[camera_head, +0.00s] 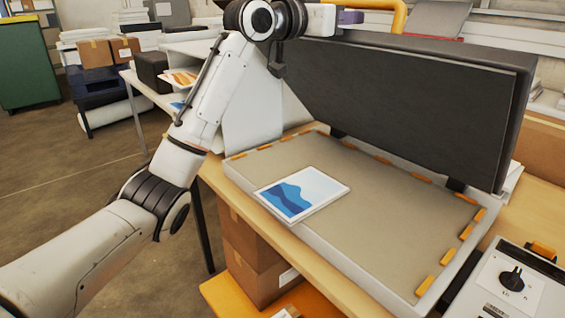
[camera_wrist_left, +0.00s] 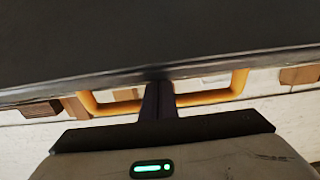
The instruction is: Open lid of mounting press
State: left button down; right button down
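The mounting press has a beige bed (camera_head: 400,205) with orange clips along its edges. Its dark lid (camera_head: 420,95) stands raised, steeply tilted above the back of the bed. A yellow handle (camera_head: 392,14) shows at the lid's top edge; it also shows in the left wrist view (camera_wrist_left: 215,97). My left gripper (camera_head: 350,17) is at this handle, its dark fingers (camera_wrist_left: 158,100) across the middle of the bar and seemingly closed around it. The fingertips are partly hidden, and the far finger does not show. My right gripper is not in view.
A print with blue waves (camera_head: 302,192) lies on the bed's front left. A control box with a black knob (camera_head: 512,280) is at the lower right. Cardboard boxes (camera_head: 250,255) stand under the table. A cluttered side table (camera_head: 140,90) and a green cabinet (camera_head: 25,65) are at the left.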

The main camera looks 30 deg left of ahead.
pick_arm(q)
jog(key=w+d+r, duration=0.3)
jog(key=w+r, duration=0.1)
jog(key=w, duration=0.4)
jog(key=shift+w+d+r, duration=0.2)
jog(key=shift+r, duration=0.2)
jog(key=shift+f, duration=0.1)
dwell(0.7)
